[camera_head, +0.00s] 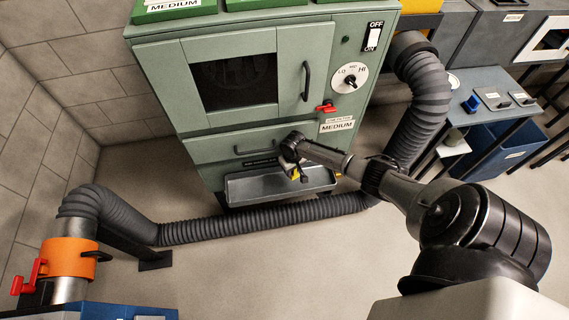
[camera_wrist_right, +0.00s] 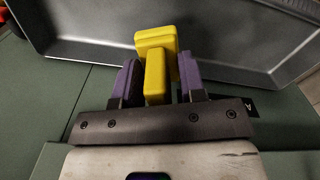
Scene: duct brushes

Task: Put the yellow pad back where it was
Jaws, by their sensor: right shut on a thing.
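The yellow pad (camera_wrist_right: 156,42) is a block with a narrower stem. My right gripper (camera_wrist_right: 158,82) is shut on the stem, with a purple-faced finger on each side. The pad shows over the grey tray (camera_wrist_right: 80,58) at the front of the green cabinet; I cannot tell whether it touches the tray. In the head view, the right gripper (camera_head: 297,172) is at the tray (camera_head: 255,188), and only a bit of yellow shows there. My left gripper is out of view.
The green cabinet (camera_head: 215,147) has a window, a dial, a switch and a red latch (camera_head: 326,108). A dark ribbed hose (camera_head: 250,222) runs along the floor in front. A blue-grey side table (camera_head: 480,105) stands at the right. Open floor lies in front of the hose.

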